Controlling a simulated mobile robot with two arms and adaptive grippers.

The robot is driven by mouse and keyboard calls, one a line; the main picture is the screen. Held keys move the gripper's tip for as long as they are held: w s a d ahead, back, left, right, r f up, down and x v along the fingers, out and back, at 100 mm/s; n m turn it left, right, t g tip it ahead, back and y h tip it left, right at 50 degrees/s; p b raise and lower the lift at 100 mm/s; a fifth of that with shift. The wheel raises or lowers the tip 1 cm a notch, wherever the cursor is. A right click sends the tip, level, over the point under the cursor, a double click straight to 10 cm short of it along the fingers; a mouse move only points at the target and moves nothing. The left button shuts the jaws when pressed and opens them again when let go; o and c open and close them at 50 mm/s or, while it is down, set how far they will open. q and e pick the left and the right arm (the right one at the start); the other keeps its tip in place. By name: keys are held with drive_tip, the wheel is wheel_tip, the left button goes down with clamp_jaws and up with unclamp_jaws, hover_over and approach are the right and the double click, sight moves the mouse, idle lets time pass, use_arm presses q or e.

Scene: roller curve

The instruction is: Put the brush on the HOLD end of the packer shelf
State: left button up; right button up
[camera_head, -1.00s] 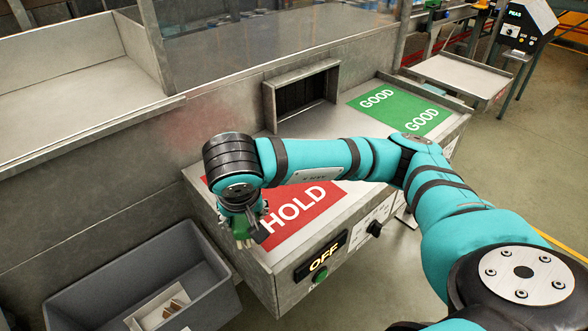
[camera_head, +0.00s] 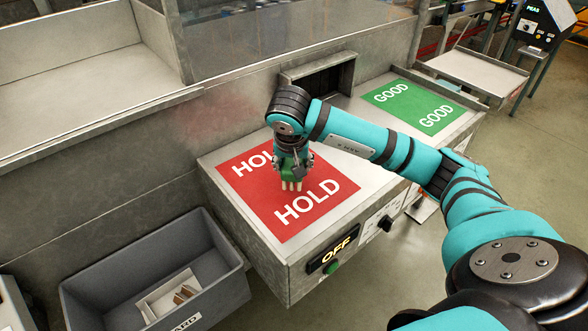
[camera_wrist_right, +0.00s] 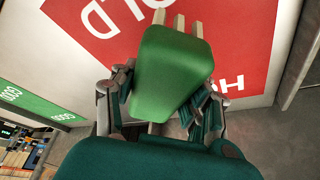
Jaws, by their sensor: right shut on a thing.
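My right gripper (camera_head: 292,158) is shut on a green piece with several pale prongs, which I take to be the brush (camera_wrist_right: 172,70). In the wrist view the gripper's fingers (camera_wrist_right: 165,103) grip it from both sides. In the head view the pale prongs (camera_head: 291,185) point down over the red HOLD patch (camera_head: 262,208) of the packer shelf (camera_head: 228,151), between the two HOLD words. I cannot tell whether the prongs touch the shelf. My left gripper is not in view.
The green GOOD patch (camera_head: 402,96) lies at the shelf's far right end. A dark opening (camera_head: 325,84) is in the wall behind the shelf. A grey bin (camera_head: 215,290) with a small tray in it stands below left.

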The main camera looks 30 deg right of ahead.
drive_tip(key=shift+d+f, duration=0.1)
drive_tip(key=shift+f, duration=0.2)
wheel_tip(320, 180, down, 2)
drive_tip(key=shift+f+p, duration=0.15)
drive_tip(key=shift+p, duration=0.65)
drive_tip(key=shift+f, duration=0.5)
drive_tip(key=o, duration=1.1)
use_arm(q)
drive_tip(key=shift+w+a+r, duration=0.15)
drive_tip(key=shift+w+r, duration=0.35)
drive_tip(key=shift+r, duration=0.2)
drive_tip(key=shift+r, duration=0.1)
use_arm(e)
drive_tip(key=shift+r, duration=0.1)
